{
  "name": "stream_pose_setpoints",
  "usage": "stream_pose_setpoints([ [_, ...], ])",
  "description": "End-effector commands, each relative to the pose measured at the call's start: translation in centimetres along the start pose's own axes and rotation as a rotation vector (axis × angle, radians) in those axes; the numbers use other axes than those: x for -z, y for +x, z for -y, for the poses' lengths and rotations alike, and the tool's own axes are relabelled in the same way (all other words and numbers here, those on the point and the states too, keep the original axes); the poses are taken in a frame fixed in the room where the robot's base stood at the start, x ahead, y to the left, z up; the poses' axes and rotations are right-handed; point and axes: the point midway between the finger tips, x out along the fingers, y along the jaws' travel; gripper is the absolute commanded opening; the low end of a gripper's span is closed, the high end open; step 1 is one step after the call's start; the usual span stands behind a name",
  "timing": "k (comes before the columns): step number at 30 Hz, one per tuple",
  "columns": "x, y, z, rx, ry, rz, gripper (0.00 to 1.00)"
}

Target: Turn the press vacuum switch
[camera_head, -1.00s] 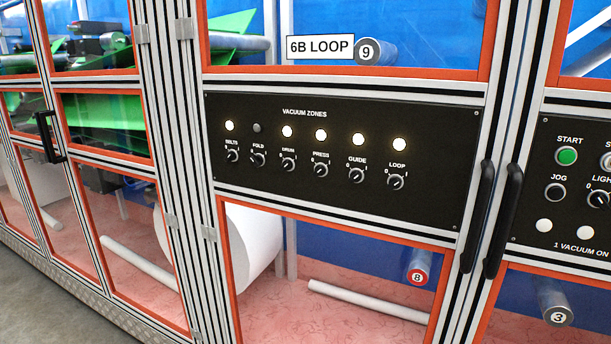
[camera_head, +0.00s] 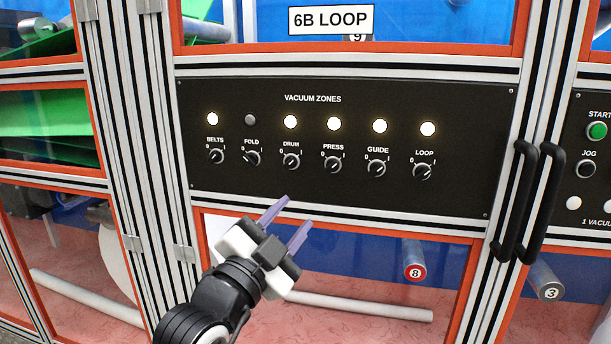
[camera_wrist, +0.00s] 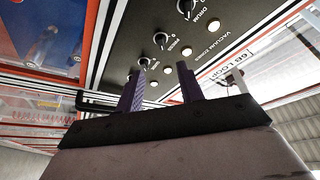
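The press vacuum switch (camera_head: 333,165) is a small black rotary knob with a pale mark, under the PRESS label and a lit lamp (camera_head: 334,124). It sits in the row of the black VACUUM ZONES panel (camera_head: 440,100), between the DRUM knob (camera_head: 291,161) and the GUIDE knob (camera_head: 377,168). My gripper (camera_head: 297,212) is open and empty, below and left of the press switch, apart from the knobs.
The FOLD lamp (camera_head: 250,119) is dark; the other zone lamps are lit. Black door handles (camera_head: 527,200) stick out right of the panel. A second panel with a green START button (camera_head: 598,131) is further right. An orange-framed window lies under the VACUUM ZONES panel.

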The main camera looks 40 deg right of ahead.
Motion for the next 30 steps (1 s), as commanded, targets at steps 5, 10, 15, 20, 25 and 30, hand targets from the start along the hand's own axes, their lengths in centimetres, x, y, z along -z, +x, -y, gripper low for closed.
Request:
stream_pose_setpoints([
  [5, 0.3, 3.4, 0.3, -0.001, -0.003, -0.001, 0.38],
  [10, 0.3, 7.1, 0.4, 0.001, -0.003, 0.0, 0.38],
  [15, 0.2, 10.3, 0.3, 0.002, -0.003, 0.001, 0.38],
  [20, 0.1, 12.1, 0.4, 0.005, -0.001, 0.001, 0.38],
  [25, 0.0, 12.8, 0.3, 0.006, -0.001, 0.001, 0.38],
  [30, 0.0, 12.8, 0.3, 0.007, -0.001, 0.001, 0.38],
])
